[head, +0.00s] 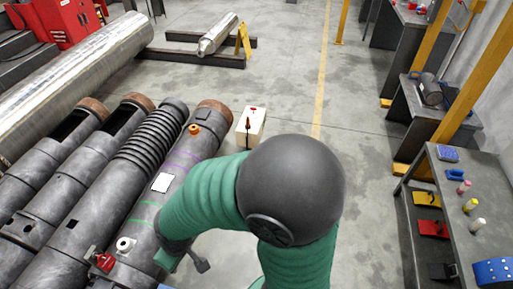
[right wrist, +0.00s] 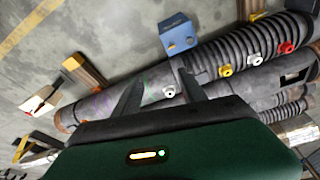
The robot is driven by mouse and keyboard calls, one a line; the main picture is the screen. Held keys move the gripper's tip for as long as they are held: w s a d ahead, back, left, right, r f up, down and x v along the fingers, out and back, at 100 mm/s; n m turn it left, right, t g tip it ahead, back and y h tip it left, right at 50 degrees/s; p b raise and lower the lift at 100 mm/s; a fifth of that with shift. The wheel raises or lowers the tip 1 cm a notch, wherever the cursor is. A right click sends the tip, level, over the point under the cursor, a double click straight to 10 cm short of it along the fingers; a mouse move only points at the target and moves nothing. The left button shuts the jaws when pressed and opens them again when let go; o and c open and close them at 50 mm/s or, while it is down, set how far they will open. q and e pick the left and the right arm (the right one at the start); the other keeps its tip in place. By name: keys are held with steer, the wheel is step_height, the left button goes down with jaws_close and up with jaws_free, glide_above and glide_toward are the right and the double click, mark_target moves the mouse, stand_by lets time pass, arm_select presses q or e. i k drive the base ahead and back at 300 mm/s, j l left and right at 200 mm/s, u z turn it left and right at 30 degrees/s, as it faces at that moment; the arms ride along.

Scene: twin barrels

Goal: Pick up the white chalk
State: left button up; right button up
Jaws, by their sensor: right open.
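The white chalk (head: 477,224) is a small pale stub on the dark workbench (head: 445,183) at the right edge of the head view. A yellow chalk (head: 470,205) and a pink chalk (head: 463,187) stand just behind it in a row. My right gripper (right wrist: 160,76) is open and empty in the right wrist view, its two dark fingers apart above the barrels. My green right arm bends left over the barrels in the head view, well away from the chalk. The chalk does not show in the wrist view. My left gripper is not in view.
Several dark barrels (head: 60,190) lie side by side at the left. Blue items and red and yellow bins (head: 428,199) are at the workbench. A white box (head: 250,125) stands beyond my arm. Yellow posts stand behind the bench. Clear floor lies between barrels and bench.

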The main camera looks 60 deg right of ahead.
mark_target(477, 224)
steer(key=z, duration=2.35)
steer(key=i+l+z, duration=0.15)
steer(key=l+z, duration=0.15)
steer(key=z, duration=0.15)
steer(key=i+l+z, duration=0.25)
steer(key=z, duration=0.15)
steer(key=i+l+z, duration=0.2)
steer(key=z, duration=0.25)
steer(key=i+l+z, duration=0.1)
steer(key=i+z, duration=0.2)
steer(key=z, duration=0.15)
steer(key=i+j+z, duration=0.25)
steer(key=i+j, duration=0.15)
steer(key=j, duration=0.15)
steer(key=i+j+z, duration=0.3)
steer(key=j, duration=0.3)
steer(key=i+j+z, duration=0.1)
steer(key=i+j, duration=0.15)
steer(key=i+j+z, duration=0.15)
steer(key=j, duration=0.3)
steer(key=i+j+z, duration=0.15)
steer(key=j, duration=0.2)
steer(key=k, duration=0.05)
